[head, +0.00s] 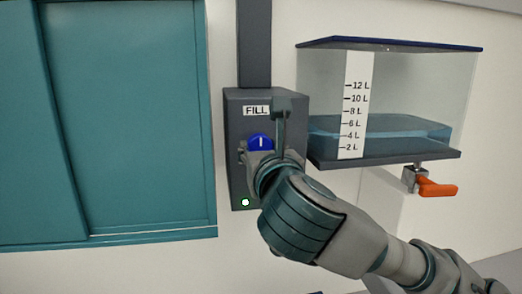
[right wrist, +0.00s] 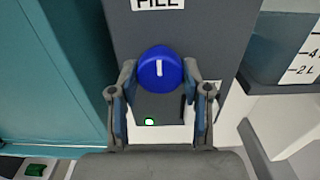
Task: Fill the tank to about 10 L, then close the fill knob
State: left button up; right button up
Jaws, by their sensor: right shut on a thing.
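The blue fill knob (head: 260,141) is on the dark grey box (head: 235,125) under the FILL label (head: 255,111). Its white mark stands upright. My right gripper (head: 262,150) is shut on the knob, with one finger on each side, as the right wrist view also shows around the knob (right wrist: 159,69). The clear tank (head: 420,85) to the right holds blue water (head: 400,135). The waterline at the scale strip (head: 355,100) lies roughly between the 4 L and 6 L marks. My left gripper is not in view.
A green light (head: 245,202) glows low on the box. An orange-handled valve (head: 437,188) sits under the tank's right end. A teal cabinet (head: 130,110) stands close on the left. A green switch (right wrist: 36,169) shows at the lower left of the right wrist view.

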dwell(0.5)
jog(key=shift+n, duration=1.5)
jog(key=shift+f+n, duration=0.1)
jog(key=shift+n, duration=1.4)
jog(key=n, duration=0.3)
